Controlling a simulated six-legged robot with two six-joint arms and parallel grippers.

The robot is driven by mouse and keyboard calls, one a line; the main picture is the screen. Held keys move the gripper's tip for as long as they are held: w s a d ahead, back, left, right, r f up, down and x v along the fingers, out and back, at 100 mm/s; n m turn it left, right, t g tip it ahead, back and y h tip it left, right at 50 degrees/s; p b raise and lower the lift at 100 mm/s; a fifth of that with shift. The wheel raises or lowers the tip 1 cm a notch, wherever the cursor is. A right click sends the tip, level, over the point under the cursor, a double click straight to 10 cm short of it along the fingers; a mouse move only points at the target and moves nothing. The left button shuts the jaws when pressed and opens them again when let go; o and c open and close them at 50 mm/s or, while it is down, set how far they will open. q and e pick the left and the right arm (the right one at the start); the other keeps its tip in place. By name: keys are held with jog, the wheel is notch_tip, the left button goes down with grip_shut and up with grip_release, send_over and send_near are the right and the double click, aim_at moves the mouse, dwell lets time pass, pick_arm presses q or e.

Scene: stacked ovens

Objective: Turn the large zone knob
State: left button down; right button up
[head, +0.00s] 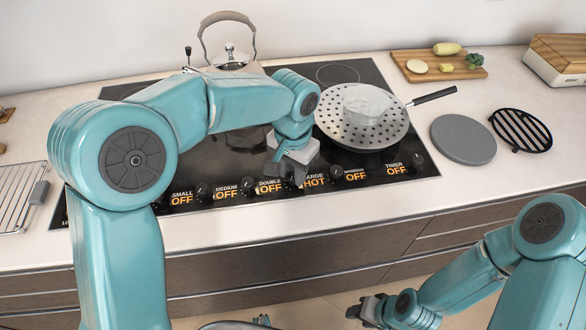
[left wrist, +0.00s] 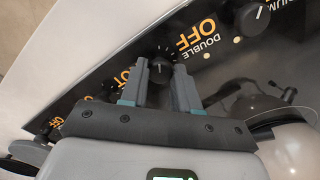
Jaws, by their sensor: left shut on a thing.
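A black knob (left wrist: 160,68) stands between the DOUBLE and LARGE labels on the cooktop's front panel. In the left wrist view it sits between the two fingertips of my left gripper (left wrist: 160,85), which is shut on it. In the head view my left gripper (head: 289,177) is at the panel and largely hides this knob. The LARGE label (head: 315,180) reads HOT in orange. The other labels I can read, such as DOUBLE (head: 269,186), show OFF. My right gripper (head: 365,308) is low, in front of the drawers and away from the cooktop; its finger opening is unclear.
A perforated pan (head: 362,131) with a pale round item (head: 366,101) sits on the cooktop's right. A kettle (head: 232,57) stands behind my left arm. A grey disc (head: 463,139), black trivet (head: 521,130) and cutting board (head: 436,66) lie at right. A wire rack (head: 17,194) is at left.

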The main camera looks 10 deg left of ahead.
aim_at(293, 175)
pick_arm(q)
jog(key=c, duration=0.8)
grip_release()
notch_tip(293, 175, up, 16)
jog(key=shift+r+p, duration=0.15)
jog(key=shift+p, duration=0.65)
